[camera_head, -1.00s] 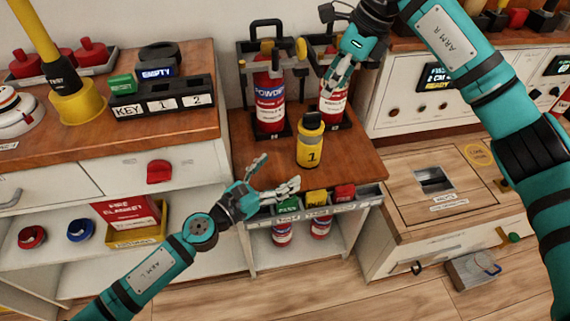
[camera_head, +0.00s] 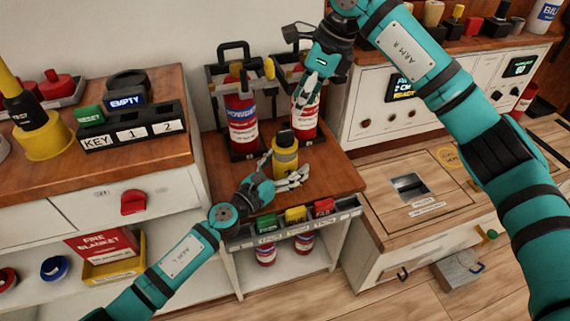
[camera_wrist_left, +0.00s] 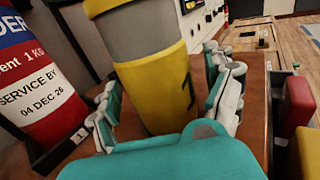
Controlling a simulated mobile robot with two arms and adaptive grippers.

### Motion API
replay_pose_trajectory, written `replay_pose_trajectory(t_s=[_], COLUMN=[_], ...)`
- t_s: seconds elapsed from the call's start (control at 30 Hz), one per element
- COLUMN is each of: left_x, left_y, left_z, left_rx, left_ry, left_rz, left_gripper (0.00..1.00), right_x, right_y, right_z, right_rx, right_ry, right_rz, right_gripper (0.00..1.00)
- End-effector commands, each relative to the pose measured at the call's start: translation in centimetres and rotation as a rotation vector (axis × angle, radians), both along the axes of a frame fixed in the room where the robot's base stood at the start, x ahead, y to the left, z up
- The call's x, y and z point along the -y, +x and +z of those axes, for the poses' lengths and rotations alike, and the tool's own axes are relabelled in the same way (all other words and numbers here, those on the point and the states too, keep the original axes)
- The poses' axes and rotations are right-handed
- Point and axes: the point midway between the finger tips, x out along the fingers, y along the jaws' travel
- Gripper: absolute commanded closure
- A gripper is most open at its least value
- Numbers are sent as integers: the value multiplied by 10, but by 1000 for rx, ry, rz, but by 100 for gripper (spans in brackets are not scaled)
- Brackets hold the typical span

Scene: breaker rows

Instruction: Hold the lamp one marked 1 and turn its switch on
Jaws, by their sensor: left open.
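The lamp (camera_head: 285,160), yellow with a grey band and a dark top, stands upright on the brown wooden top. In the left wrist view the lamp (camera_wrist_left: 150,85) fills the middle, with part of a dark 1 on its right side. My left gripper (camera_head: 281,178) is open low at the lamp's front; in the left wrist view its fingers (camera_wrist_left: 165,108) lie on either side of the lamp. I cannot tell whether they touch it. My right gripper (camera_head: 303,92) hangs above and behind the lamp, in front of an extinguisher; its finger gap is unclear. The lamp's switch is not clearly seen.
Two red extinguishers, one marked POWDER (camera_head: 241,112), stand close behind the lamp. Green, yellow and red blocks (camera_head: 296,215) sit in a front rail. A key rack (camera_head: 131,131) is at left. The wooden top right of the lamp is clear.

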Motion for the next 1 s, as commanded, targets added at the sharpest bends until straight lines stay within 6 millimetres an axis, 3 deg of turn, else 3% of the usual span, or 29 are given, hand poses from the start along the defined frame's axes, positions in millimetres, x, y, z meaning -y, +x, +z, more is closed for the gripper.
replay_pose_trajectory(t_s=[0.13, 0.73, 1.0], left_x=[0, -1, -1], left_y=[0, 0, 0], left_z=[0, 0, -1], left_rx=[0, 0, 0], left_ry=[0, 1, 1], left_rz=[0, 1, 0], left_gripper=[17, 96, 97], right_x=[0, 0, 0], right_y=[0, 0, 6], right_z=[0, 0, 1], right_rx=[0, 0, -16], right_ry=[0, 0, -14], right_rz=[0, 0, 118], right_gripper=[62, 62, 63])
